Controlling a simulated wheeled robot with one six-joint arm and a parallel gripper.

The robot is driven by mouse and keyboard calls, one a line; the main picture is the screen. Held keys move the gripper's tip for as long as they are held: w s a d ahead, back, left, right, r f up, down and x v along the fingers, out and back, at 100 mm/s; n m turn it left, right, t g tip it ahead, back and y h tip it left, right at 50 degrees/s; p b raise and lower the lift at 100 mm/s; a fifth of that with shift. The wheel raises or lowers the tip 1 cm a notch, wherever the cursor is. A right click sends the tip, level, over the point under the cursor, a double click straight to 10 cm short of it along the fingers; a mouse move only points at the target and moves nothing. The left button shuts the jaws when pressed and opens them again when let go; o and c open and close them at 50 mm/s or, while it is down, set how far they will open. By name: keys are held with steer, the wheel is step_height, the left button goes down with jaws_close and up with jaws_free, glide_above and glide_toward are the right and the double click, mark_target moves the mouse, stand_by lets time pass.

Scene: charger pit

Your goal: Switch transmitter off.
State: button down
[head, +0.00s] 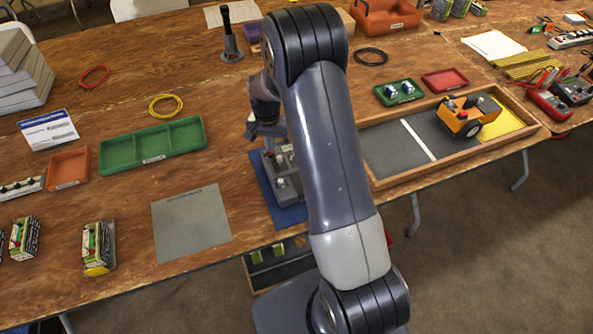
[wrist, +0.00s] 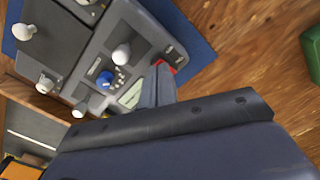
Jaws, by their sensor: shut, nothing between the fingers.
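The transmitter (wrist: 140,38) is a grey box with white knobs, a blue knob and a small pale display, lying on a blue mat (wrist: 193,30). A red part (wrist: 165,66), which looks like a switch, shows at its edge, partly hidden by my fingertips. My gripper (wrist: 158,72) is shut and empty, its fingertips right at the red part; I cannot tell if they touch. In the head view the transmitter (head: 284,178) is partly hidden behind my arm, with my gripper (head: 256,138) at its far left end.
A green divided tray (head: 152,160) and a grey sheet (head: 190,222) lie left of the transmitter. To the right, a wood-framed pit (head: 415,150) holds an orange vehicle (head: 465,118). Bare table lies between the green tray and the blue mat.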

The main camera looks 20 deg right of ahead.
steer(key=shift+f+b, duration=0.3)
steer(key=shift+f, duration=0.1)
steer(key=shift+r, duration=0.1)
steer(key=shift+r+p, duration=2.1)
steer(key=shift+r, duration=1.4)
steer(key=shift+f, duration=0.1)
